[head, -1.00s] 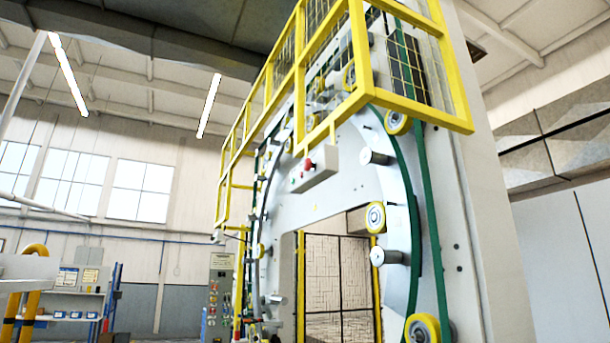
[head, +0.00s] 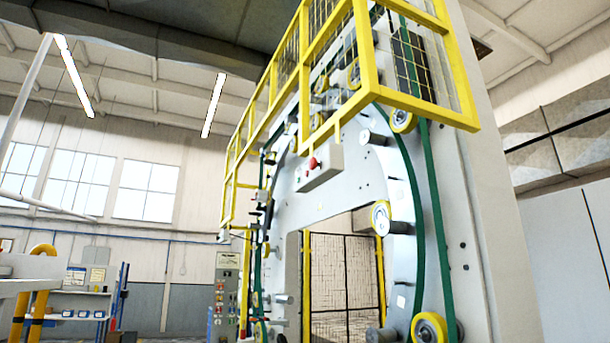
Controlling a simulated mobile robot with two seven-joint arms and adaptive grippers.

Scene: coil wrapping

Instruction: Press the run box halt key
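The run box (head: 322,170) is a small light grey box on the front of the big wrapping machine, just below the yellow guard frame. A red mushroom-shaped key (head: 313,163) stands out from its face, with smaller buttons beside it that are too small to read. Neither of my grippers shows in the head view, and nothing touches the box.
The machine's large ring (head: 403,175) carries rollers and a green belt. The yellow guard frame (head: 425,105) overhangs the box. A taller grey control panel (head: 226,290) with several coloured buttons stands left of the machine, and shelves (head: 85,305) stand farther left.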

